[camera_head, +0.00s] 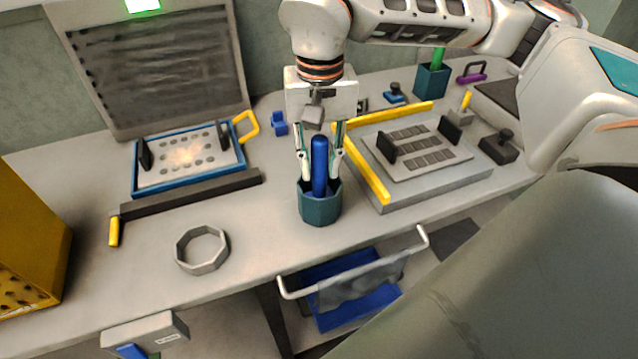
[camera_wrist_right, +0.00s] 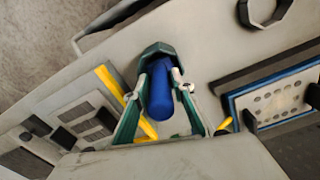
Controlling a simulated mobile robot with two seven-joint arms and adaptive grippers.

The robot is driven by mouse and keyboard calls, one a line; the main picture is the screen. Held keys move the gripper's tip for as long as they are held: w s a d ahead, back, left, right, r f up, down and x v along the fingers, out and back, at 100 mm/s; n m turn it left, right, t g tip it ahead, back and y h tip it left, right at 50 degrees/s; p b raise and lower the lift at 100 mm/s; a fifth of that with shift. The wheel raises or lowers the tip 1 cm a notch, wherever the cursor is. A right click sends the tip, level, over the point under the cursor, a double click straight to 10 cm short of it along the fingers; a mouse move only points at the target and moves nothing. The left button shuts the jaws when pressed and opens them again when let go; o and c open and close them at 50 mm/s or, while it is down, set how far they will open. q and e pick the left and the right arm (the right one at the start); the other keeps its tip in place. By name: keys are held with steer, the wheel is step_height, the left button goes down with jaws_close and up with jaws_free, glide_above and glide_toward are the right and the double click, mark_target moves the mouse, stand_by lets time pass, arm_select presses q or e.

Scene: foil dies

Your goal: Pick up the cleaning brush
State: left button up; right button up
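The cleaning brush appears as a thick blue handle (camera_head: 319,165) standing upright in a dark teal octagonal holder (camera_head: 320,208) near the table's front edge; its lower end is hidden inside. My right gripper (camera_head: 321,168) points down from above, with one finger on each side of the handle. Narrow gaps show between fingers and handle, so it looks open. In the right wrist view, the blue handle (camera_wrist_right: 161,95) lies between the two fingertips (camera_wrist_right: 162,78), with the holder (camera_wrist_right: 157,50) just beyond. My left gripper is not in view.
A grey die plate with yellow rails (camera_head: 372,175) stands close right of the holder. A grey ring (camera_head: 201,250) and a blue-framed plate (camera_head: 190,190) lie left. Another teal holder with a green handle (camera_head: 438,58) stands at the back right.

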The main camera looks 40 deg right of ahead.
mark_target(320, 176)
step_height(320, 176, down, 4)
steer(key=shift+r, duration=0.25)
jaws_close()
steer(key=shift+r, duration=0.15)
